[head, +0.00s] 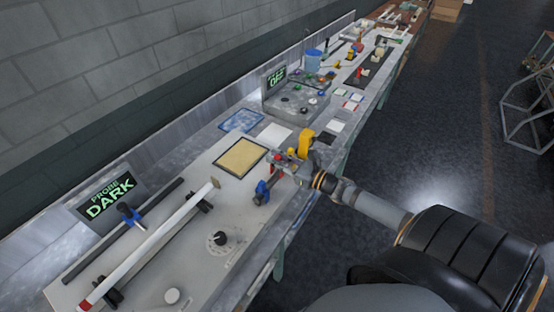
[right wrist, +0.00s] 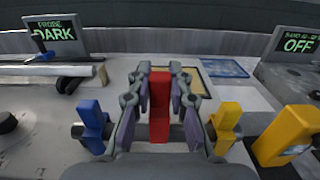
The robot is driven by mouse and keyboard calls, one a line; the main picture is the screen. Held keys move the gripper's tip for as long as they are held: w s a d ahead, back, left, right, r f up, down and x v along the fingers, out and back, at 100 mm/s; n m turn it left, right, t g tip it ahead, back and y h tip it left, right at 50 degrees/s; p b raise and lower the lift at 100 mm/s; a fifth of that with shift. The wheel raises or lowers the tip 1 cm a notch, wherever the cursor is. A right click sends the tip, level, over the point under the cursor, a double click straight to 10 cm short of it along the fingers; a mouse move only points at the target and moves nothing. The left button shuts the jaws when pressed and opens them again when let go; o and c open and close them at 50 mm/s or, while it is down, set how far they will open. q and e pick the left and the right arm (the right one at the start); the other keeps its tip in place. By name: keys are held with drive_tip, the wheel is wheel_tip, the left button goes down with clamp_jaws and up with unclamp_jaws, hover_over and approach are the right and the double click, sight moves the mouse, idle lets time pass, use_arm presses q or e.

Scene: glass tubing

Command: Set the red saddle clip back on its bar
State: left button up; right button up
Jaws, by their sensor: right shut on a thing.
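The red saddle clip (right wrist: 159,106) stands upright between the fingers of my right gripper (right wrist: 160,85), which is shut on it. In the head view only a small red part (head: 277,157) shows beside my right gripper (head: 281,163). A blue clip (right wrist: 92,125) is left of the gripper and a yellow clip (right wrist: 226,117) is right of it, in the wrist view. They appear to sit on one bar, whose middle is hidden by the gripper. I cannot tell whether the red clip touches the bar. My left gripper is not in view.
A large yellow piece (head: 306,141) stands close to my right gripper. A tan framed pad (head: 240,158) lies behind it. A long pale tube (head: 150,243) lies at the left, near a sign reading DARK (head: 108,197). A control box (head: 295,103) stands further along the bench.

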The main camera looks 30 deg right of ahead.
drive_tip(key=shift+f+b, duration=0.85)
drive_tip(key=shift+f, duration=0.95)
drive_tip(key=o, duration=0.9)
drive_tip(key=shift+d, duration=0.1)
drive_tip(key=shift+v, duration=3.7)
drive_tip(key=shift+r, duration=0.1)
wheel_tip(320, 180, up, 6)
drive_tip(key=p, duration=0.7)
drive_tip(key=shift+p, duration=0.35)
